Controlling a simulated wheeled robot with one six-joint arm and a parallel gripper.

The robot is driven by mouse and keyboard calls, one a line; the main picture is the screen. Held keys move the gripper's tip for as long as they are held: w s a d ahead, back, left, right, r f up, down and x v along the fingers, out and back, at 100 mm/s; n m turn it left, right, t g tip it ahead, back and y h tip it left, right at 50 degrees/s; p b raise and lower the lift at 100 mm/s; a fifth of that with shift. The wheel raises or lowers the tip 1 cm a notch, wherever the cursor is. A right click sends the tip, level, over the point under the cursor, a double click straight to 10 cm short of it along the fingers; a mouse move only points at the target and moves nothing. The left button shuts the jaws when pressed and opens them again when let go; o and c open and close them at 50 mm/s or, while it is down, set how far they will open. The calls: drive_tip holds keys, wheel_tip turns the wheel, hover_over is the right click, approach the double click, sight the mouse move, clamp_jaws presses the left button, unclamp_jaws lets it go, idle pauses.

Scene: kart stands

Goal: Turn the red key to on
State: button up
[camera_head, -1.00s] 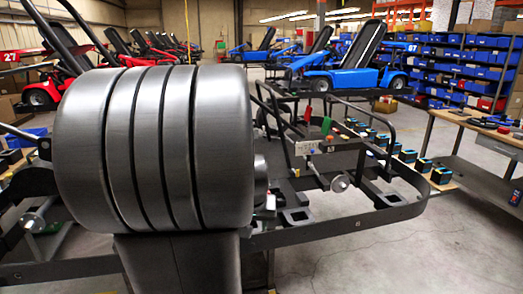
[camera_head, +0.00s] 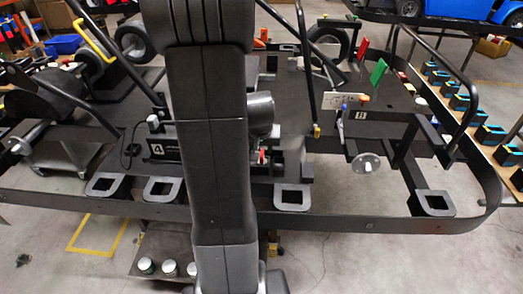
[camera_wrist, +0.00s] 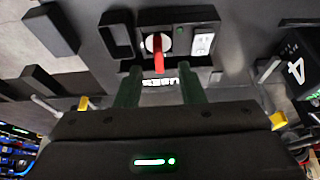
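The red key (camera_wrist: 158,50) sits in a silver ring on a dark panel (camera_wrist: 180,17) in the wrist view, its red grip pointing toward the bottom of the picture. A white rocker switch (camera_wrist: 203,42) is beside it on the right. My gripper (camera_wrist: 160,85) is open, its two dark green fingers apart and empty, with the key just ahead and between them in the picture. I cannot tell the exact gap to the key. In the head view a small red piece (camera_head: 262,157), probably the key, shows beside my arm; my fingers are hidden there.
A black box marked 4 (camera_head: 157,150) stands left of my arm. Upright frame bars (camera_head: 305,70) and a panel with coloured knobs (camera_head: 345,101) are to the right. A curved black bumper rail (camera_head: 330,222) runs along the front. Open floor (camera_head: 400,265) lies in front of it.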

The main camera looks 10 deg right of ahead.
sight(262, 153)
drive_tip(key=shift+x, duration=1.5)
clamp_jaws()
drive_tip(key=shift+f+b, duration=0.1)
drive_tip(key=shift+b, duration=0.3)
